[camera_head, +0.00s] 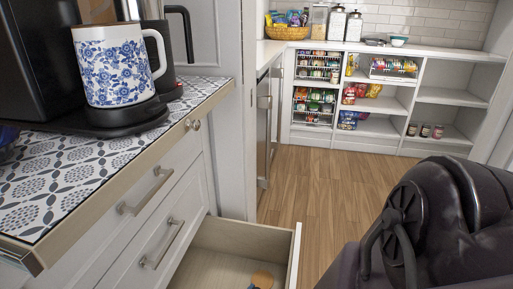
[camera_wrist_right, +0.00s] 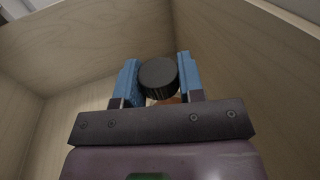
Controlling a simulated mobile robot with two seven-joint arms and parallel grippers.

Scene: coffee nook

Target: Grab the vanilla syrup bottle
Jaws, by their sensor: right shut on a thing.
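The bottle shows mainly as its round black ribbed cap (camera_wrist_right: 158,76) in the right wrist view, with a bit of amber-brown below it. My right gripper (camera_wrist_right: 156,80) is down inside the open drawer, its blue fingers shut on the bottle, one on each side of the cap. The rest of the bottle and any label are hidden. In the head view a small orange-brown patch (camera_head: 262,276) shows in the drawer at the bottom edge; I cannot tell for sure that it is the bottle. My left gripper is not in view.
The wooden drawer (camera_head: 225,238) stands open, its walls close around my right gripper. Above it, a patterned counter (camera_head: 40,185) holds a blue-and-white mug (camera_head: 112,68) on a black base. My dark arm fills the lower right. Wood floor and stocked shelves lie beyond.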

